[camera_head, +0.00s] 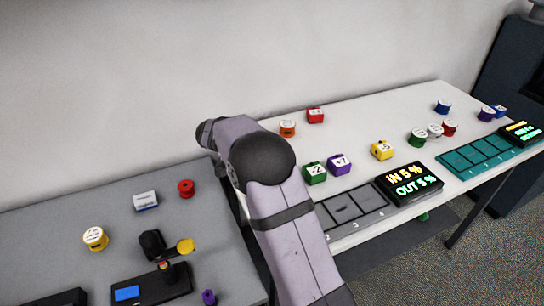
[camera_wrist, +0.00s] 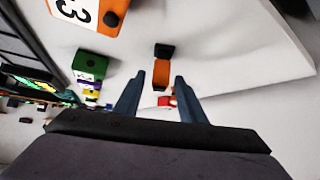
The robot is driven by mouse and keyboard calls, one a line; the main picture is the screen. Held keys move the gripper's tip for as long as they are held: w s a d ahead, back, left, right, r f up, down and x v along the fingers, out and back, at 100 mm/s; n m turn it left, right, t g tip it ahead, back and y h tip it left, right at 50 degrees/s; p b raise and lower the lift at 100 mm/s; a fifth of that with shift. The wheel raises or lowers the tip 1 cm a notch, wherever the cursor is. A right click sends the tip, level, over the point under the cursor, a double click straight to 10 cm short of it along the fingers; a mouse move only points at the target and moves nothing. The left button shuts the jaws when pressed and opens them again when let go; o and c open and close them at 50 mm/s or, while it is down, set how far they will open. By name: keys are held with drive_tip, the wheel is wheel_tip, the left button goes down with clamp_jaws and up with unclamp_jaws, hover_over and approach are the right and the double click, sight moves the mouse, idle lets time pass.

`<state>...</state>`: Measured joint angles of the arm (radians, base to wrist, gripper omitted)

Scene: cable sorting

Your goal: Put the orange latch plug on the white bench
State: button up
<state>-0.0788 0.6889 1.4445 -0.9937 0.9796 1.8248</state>
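In the wrist view, an orange plug with a black end (camera_wrist: 162,74) shows against the white bench (camera_wrist: 230,52), beyond and between my fingertips. It appears to lie on the bench, though its exact height is hard to tell. My gripper (camera_wrist: 159,80) has its two fingers apart, with a visible gap on both sides of the plug. In the head view, my arm hides the gripper and this plug. The white bench (camera_head: 370,112) stands at the right in that view.
In the wrist view, an orange block marked 3 (camera_wrist: 88,14) and a green block (camera_wrist: 90,66) stand left of the plug. In the head view, green (camera_head: 314,173), purple (camera_head: 339,164) and yellow (camera_head: 382,150) blocks stand near a grey tray (camera_head: 352,207). The bench's back middle is clear.

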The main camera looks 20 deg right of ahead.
drive_tip(key=b+v, duration=0.1)
drive_tip(key=v, duration=0.7)
drive_tip(key=shift+a, duration=0.15)
drive_tip(key=shift+s+r, duration=0.1)
drive_tip(key=shift+s, duration=0.1)
drive_tip(key=s+a+f+n+g+y+p, duration=0.1)
drive_tip(key=s+a+n+y+p, duration=0.1)
drive_tip(key=s, duration=0.8)
drive_tip(key=s+a+f+n+g+y+p, duration=0.1)
drive_tip(key=s+a+n+y+p, duration=0.2)
drive_tip(key=s+n, duration=0.4)
drive_tip(key=s+a+f+n+g+y+p, duration=0.1)
drive_tip(key=s+a+n+y+p, duration=0.1)
drive_tip(key=s, duration=1.2)
drive_tip(key=n+y+p, duration=0.1)
drive_tip(key=n+p, duration=0.1)
drive_tip(key=p, duration=0.1)
drive_tip(key=shift+s+a+g+y, duration=0.2)
drive_tip(key=shift+g+y, duration=0.1)
